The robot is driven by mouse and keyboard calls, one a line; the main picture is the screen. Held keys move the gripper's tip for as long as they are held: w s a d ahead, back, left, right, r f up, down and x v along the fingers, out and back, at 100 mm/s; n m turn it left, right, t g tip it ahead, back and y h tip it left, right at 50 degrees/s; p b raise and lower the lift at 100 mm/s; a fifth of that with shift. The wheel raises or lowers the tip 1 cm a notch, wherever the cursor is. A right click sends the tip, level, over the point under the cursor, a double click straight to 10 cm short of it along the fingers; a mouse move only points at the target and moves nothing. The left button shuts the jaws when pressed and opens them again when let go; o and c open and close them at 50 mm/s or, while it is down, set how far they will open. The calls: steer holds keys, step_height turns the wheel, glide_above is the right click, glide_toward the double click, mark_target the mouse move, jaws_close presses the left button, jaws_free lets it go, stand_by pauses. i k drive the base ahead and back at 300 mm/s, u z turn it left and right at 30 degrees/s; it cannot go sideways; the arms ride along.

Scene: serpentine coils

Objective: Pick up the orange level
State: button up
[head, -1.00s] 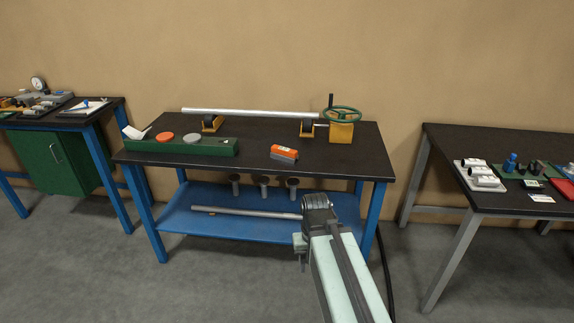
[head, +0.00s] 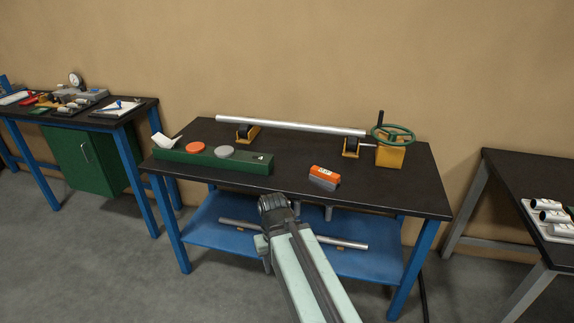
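The orange level (head: 324,177) is a small block with an orange top and a grey lower part. It lies on the dark top of the middle workbench (head: 390,196), near the front edge and right of centre. My gripper (head: 272,203) is in front of the bench, left of the level and nearer to me, clear of it. Its fingertips are dark and seen from behind, so I cannot see whether they are apart.
A green holder (head: 215,161) with an orange disc and a grey disc stands left of the level. Behind is a long metal tube (head: 290,125) on yellow supports, with a green handwheel (head: 393,134) at right. Another tube (head: 330,241) lies on the blue shelf below.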

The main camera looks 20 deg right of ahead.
mark_target(323, 177)
steer(key=u, duration=0.4)
steer(key=i, duration=1.25)
steer(key=u, duration=0.25)
